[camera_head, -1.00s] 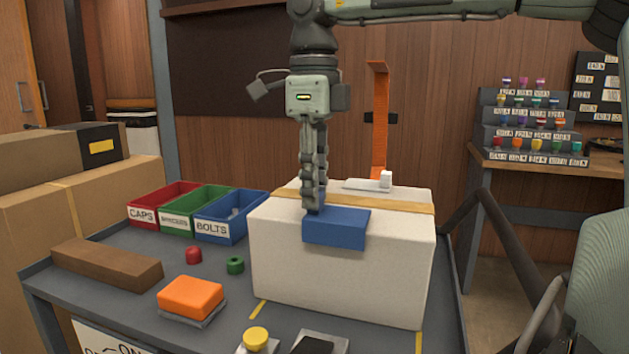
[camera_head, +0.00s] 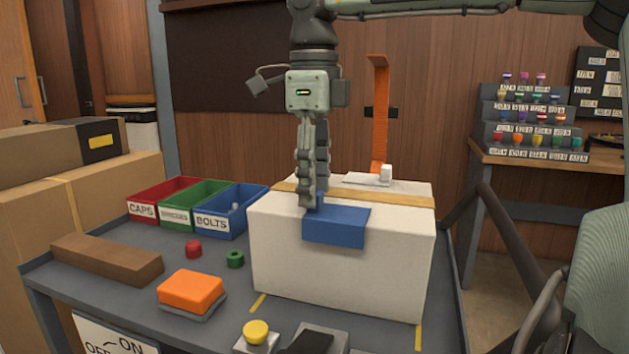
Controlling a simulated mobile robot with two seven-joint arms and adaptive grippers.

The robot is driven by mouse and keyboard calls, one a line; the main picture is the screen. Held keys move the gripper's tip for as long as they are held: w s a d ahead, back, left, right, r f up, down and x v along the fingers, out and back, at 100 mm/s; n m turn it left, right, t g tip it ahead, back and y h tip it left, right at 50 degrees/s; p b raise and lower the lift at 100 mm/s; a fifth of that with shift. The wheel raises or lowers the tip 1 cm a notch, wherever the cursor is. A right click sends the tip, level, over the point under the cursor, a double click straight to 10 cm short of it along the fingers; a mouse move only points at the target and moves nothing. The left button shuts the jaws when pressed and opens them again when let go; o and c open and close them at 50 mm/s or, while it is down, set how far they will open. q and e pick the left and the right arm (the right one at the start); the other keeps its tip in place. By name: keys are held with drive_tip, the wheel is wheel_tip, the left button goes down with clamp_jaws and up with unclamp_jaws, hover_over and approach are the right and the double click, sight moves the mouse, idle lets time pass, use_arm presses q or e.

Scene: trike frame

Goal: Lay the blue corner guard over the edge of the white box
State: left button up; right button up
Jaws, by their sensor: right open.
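The white box (camera_head: 340,273) stands on the grey table, with a tan strap (camera_head: 380,197) across its top. The blue corner guard (camera_head: 337,226) lies over the box's upper front edge, with one face on the top and one hanging down the front. My right gripper (camera_head: 312,205) points straight down at the guard's left end. Its fingers are open around or beside a small upright blue part there; I cannot tell whether they touch it. My left gripper is not in view.
Red, green and blue bins (camera_head: 228,224) stand left of the box. A brown block (camera_head: 106,262), a red cap (camera_head: 193,249), a green ring (camera_head: 235,259) and an orange block (camera_head: 191,290) lie on the table. An orange upright strip (camera_head: 380,115) rises behind the box.

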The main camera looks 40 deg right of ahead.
wheel_tip(320, 180, up, 12)
idle(0.4)
drive_tip(key=shift+f, duration=0.1)
idle(0.5)
